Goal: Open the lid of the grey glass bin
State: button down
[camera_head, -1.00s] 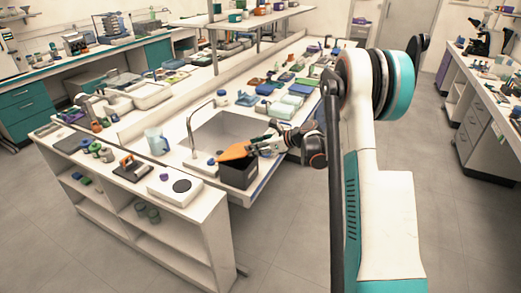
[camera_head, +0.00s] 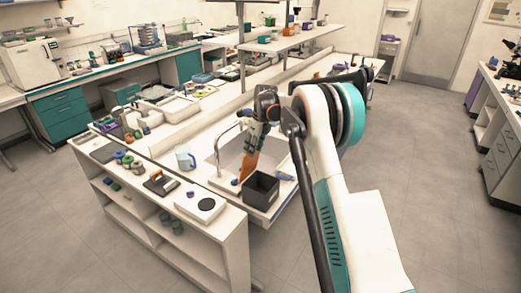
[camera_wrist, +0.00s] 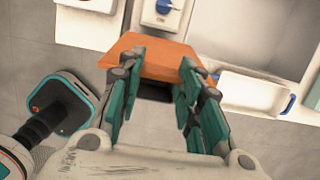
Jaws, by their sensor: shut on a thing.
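The dark grey bin (camera_head: 257,198) stands on the bench end beside the sink in the head view, and its top is open. An orange lid-like panel (camera_head: 247,168) stands steeply upright at the bin's left back edge. Whether it is still joined to the bin is unclear. My gripper (camera_head: 253,147) is above the panel, pointing down, with its fingers shut on it. In the wrist view the orange panel (camera_wrist: 155,52) spans between and beyond my gripper's teal fingers (camera_wrist: 162,66). A dark patch shows between the fingers; I cannot tell what it is.
The sink with its tap (camera_head: 218,150) lies behind the bin. A blue jug (camera_head: 185,158) stands to the left. A white device with a dark disc (camera_head: 200,204) sits on the nearer shelf unit. Open floor lies to the right of the bench.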

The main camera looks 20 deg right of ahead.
jog(key=shift+w+a+r, duration=0.15)
jog(key=shift+w+a, duration=0.45)
jog(key=shift+w, duration=0.15)
jog(key=c, duration=1.1)
grip_release()
jog(key=shift+w+a, duration=0.1)
jog(key=v, duration=1.2)
